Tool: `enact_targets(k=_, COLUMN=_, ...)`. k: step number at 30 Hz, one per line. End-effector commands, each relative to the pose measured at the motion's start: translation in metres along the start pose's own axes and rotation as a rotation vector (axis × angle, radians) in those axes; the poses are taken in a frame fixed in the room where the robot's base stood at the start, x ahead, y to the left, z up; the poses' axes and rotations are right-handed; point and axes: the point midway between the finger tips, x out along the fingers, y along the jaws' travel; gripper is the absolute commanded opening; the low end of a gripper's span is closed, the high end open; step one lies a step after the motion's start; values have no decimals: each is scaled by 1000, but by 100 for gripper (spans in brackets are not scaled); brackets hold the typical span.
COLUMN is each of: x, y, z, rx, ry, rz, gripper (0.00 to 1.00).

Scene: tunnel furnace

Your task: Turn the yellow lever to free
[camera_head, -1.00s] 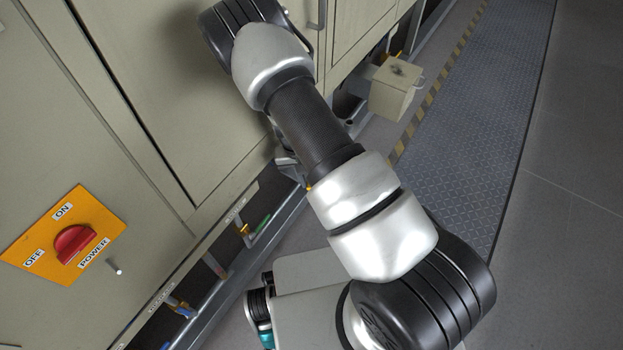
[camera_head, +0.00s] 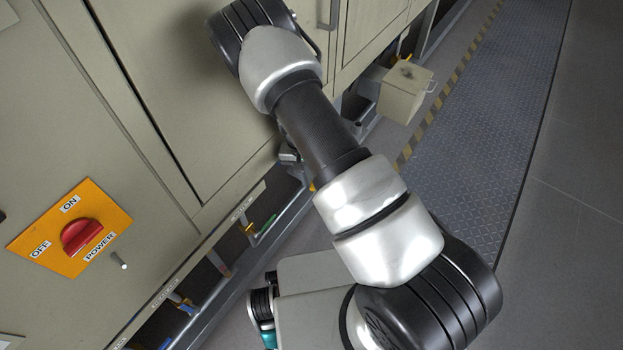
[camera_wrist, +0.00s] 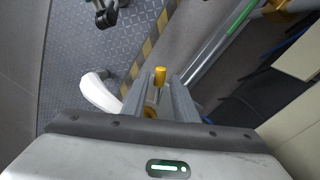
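A yellow lever (camera_wrist: 160,77) shows in the wrist view as a short upright peg at the far end of my gripper (camera_wrist: 161,88). The grey fingers lie on either side of it. I cannot tell whether they touch it or only stand around it. A second bit of yellow shows lower, between the fingers. In the head view, my gripper (camera_head: 289,154) is low by the cabinet's bottom edge and mostly hidden behind my arm. A small yellow part (camera_head: 312,186) shows just beside my forearm there.
The beige cabinet wall (camera_head: 150,130) rises close beside my arm. Low along it run pipes with a green-handled valve (camera_head: 268,224) and a blue-handled valve (camera_head: 187,306). A red power switch (camera_head: 80,237) is at left. A beige box (camera_head: 402,95) juts out; open floor lies right.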

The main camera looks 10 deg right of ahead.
Motion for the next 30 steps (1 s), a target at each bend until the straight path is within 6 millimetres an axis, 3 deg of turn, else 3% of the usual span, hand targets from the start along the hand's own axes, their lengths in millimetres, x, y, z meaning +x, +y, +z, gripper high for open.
enact_targets(k=11, x=-4, y=1, z=0, rx=0, ry=1, rz=0, gripper=33)
enact_targets(k=24, x=-79, y=12, z=0, rx=0, ry=2, rz=-1, gripper=33)
enact_targets(k=30, x=-97, y=15, z=0, rx=0, ry=1, rz=0, gripper=33)
